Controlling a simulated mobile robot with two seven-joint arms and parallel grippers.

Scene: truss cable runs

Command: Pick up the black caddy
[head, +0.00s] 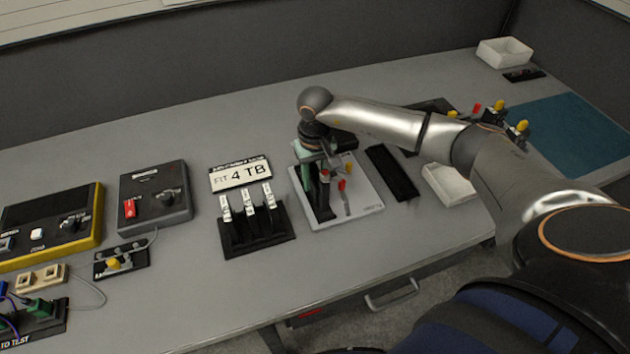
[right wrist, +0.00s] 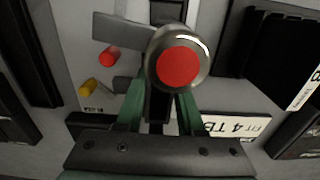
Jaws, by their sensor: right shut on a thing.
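My right gripper (head: 313,172) is over a light grey plate (head: 363,199) near the middle of the bench, pointing down. Its green fingers are closed on a narrow black part, which I take to be the black caddy (head: 322,207). In the right wrist view the black part (right wrist: 157,106) shows between the fingertips (right wrist: 158,112). A metal cylinder with a red top (right wrist: 180,67) hides part of it there. I cannot tell whether the caddy is lifted off the plate. My left gripper is in neither view.
A black rack (head: 257,242) with several labelled units stands left of the plate, before a "4 TB" sign (head: 240,174). A black strip (head: 392,173) and a white tray (head: 449,185) lie to the right. Red- and yellow-tipped clamp parts (right wrist: 109,56) are close to the gripper.

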